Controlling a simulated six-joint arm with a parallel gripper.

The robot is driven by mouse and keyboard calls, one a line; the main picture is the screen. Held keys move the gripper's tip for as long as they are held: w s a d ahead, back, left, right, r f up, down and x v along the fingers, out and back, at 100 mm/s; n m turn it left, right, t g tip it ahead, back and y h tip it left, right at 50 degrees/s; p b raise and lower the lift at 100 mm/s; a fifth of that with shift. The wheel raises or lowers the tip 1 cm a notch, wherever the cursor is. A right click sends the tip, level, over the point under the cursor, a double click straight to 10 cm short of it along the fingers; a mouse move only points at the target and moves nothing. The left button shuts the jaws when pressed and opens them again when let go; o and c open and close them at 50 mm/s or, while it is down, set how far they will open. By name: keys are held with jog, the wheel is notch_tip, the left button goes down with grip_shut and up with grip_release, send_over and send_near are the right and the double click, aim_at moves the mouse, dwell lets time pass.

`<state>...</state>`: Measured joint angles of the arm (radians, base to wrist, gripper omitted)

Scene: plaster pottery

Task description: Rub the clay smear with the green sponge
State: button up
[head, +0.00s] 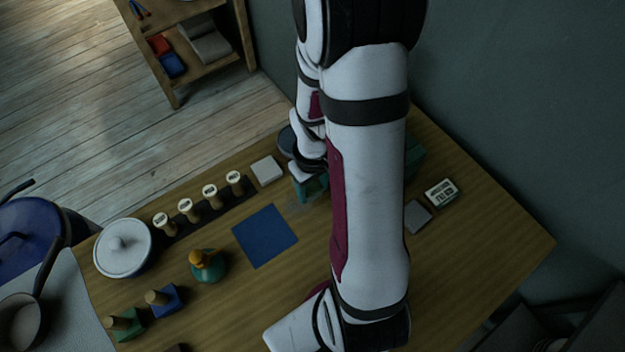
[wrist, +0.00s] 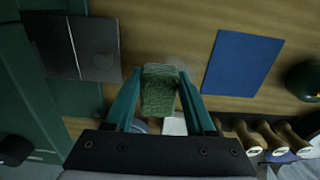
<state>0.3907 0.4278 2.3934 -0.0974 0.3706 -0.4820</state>
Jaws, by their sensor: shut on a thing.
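The green sponge (wrist: 158,94) is a textured block held between the two teal fingers of my gripper (wrist: 159,76) in the wrist view. In the head view my gripper (head: 310,186) is low over the wooden table, right of the blue square, partly behind my arm. The clay smear (head: 298,208) is a faint greyish patch just in front of the gripper. A pale trace of the smear (wrist: 181,63) shows beside the sponge's far end in the wrist view. I cannot tell whether the sponge touches the table.
A blue square (head: 264,235) lies flat left of the smear. A grey tile (head: 418,217) and small labelled box (head: 440,191) lie right.

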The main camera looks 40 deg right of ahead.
aim_at(313, 197)
jog(key=shift+f, duration=0.8)
jog(key=shift+a+f, duration=0.35)
jog(key=shift+f, duration=0.05)
jog(key=shift+c, duration=0.5)
jog(key=shift+a, duration=0.35)
jog(key=shift+a+f, duration=0.35)
jog(key=shift+a, duration=2.7)
jog(key=shift+d, duration=3.8)
jog(key=shift+s+a, duration=0.15)
jog(key=shift+a, duration=3.5)
jog(key=shift+d, duration=3.5)
jog(key=shift+d+r, duration=0.15)
jog(key=shift+d, duration=0.05)
jog(key=shift+a+r, duration=0.1)
jog(key=shift+r, duration=3.8)
